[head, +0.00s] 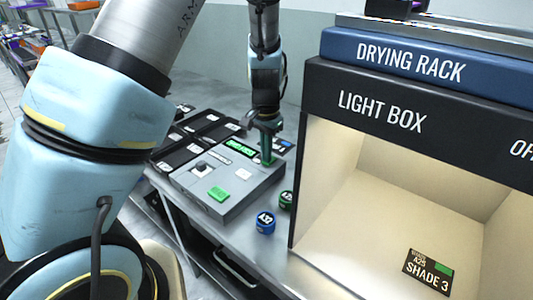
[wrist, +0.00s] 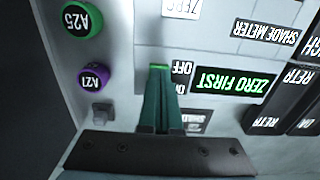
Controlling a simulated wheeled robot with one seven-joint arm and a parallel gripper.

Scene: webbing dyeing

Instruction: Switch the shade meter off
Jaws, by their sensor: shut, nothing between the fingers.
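An "OFF" label (wrist: 181,68) sits beside the fingertips. My gripper (head: 268,160) is over the meter's far right corner, fingers pointing down. In the wrist view my gripper (wrist: 160,70) is shut and empty, tips at a small green patch next to the label. The fingers hide what lies under them, and I cannot tell whether they touch it.
The light box (head: 380,112) stands to the right with a "SHADE 3" card (head: 428,272) inside and the drying rack (head: 410,62) above. Blue (head: 265,222) and green (head: 286,199) round pots stand between box and meter. Dark labelled trays (head: 190,140) lie behind the meter.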

